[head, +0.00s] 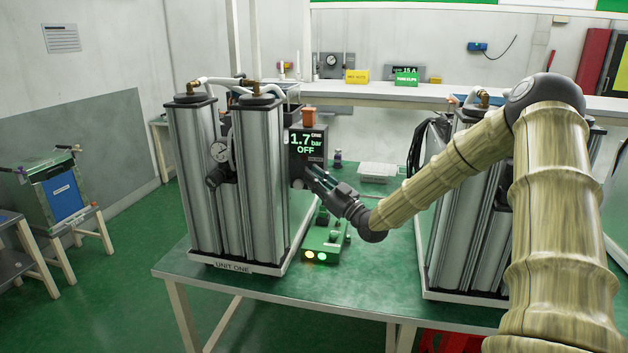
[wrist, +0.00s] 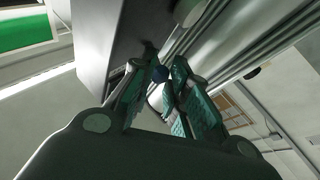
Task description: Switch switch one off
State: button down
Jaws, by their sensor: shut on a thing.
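The control box (head: 307,143) of unit one stands beside the silver columns, and its display reads 1.7 bar, ONE, OFF. My gripper (head: 312,178) reaches in from the right to the lower part of this box. In the wrist view, my gripper's green-padded fingers (wrist: 160,78) are close together at a small dark round knob (wrist: 160,73), which I take to be switch one. They are shut on it. The box's grey casing (wrist: 95,45) is beside the fingertips. In the head view the fingers hide the switch, so its exact position is unclear.
Unit one's tall columns (head: 262,175) stand left of my gripper, with a gauge (head: 219,152). A green block with lit lamps (head: 321,257) is below on the green table (head: 230,285). A second column unit (head: 468,220) stands right, behind my arm.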

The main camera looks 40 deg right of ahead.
jog(key=c, duration=1.6)
grip_release()
jog(key=shift+d+r, duration=0.1)
jog(key=shift+s, duration=0.1)
jog(key=v, duration=1.2)
